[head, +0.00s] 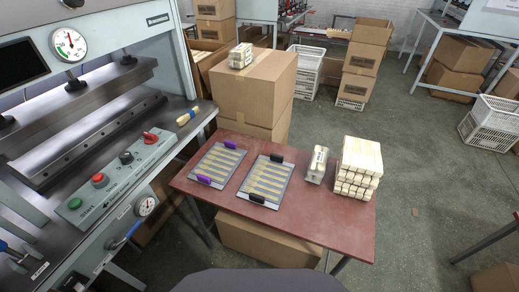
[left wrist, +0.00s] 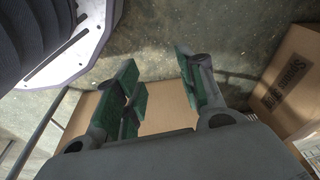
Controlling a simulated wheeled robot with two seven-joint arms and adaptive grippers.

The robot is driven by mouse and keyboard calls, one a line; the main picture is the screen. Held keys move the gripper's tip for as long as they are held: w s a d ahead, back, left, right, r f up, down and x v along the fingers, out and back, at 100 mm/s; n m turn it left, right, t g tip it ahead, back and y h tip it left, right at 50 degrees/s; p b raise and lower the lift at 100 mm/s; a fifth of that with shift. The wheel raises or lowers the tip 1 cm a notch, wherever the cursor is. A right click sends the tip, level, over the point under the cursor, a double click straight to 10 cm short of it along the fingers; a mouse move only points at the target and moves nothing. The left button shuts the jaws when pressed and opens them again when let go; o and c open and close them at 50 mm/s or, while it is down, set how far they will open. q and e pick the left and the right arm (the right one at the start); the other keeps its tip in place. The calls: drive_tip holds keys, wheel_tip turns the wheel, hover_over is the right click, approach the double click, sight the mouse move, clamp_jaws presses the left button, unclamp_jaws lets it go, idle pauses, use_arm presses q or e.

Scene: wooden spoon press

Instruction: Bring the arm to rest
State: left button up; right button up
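My left gripper (left wrist: 160,88) shows only in the left wrist view. Its two green-padded fingers stand well apart with nothing between them. Behind the fingers are the concrete floor (left wrist: 190,25) and a brown cardboard surface (left wrist: 85,108). Neither gripper shows in the head view, and my right gripper is in no view. In the head view, two grey trays holding rows of wooden spoons, one with purple clips (head: 218,166) and one with black clips (head: 265,182), lie on the red table (head: 310,222).
The press (head: 75,110) with its button panel (head: 118,178) fills the left side. Stacked spoon bundles (head: 360,168) and a smaller bundle (head: 317,165) stand on the table's right. A tall cardboard box (head: 252,88) stands behind. The floor (head: 430,180) to the right is mostly clear.

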use_arm(q)
drive_tip(key=s+a+f, duration=0.2)
drive_tip(key=s+f, duration=0.5)
drive_tip(key=s, duration=0.2)
drive_tip(key=s+a+f, duration=0.3)
drive_tip(key=s+f, duration=0.4)
drive_tip(key=s, duration=0.2)
drive_tip(key=shift+s+a+f+g, duration=0.3)
drive_tip(key=shift+s+f+g, duration=0.05)
drive_tip(key=shift+f+g, duration=0.05)
drive_tip(key=shift+s, duration=0.15)
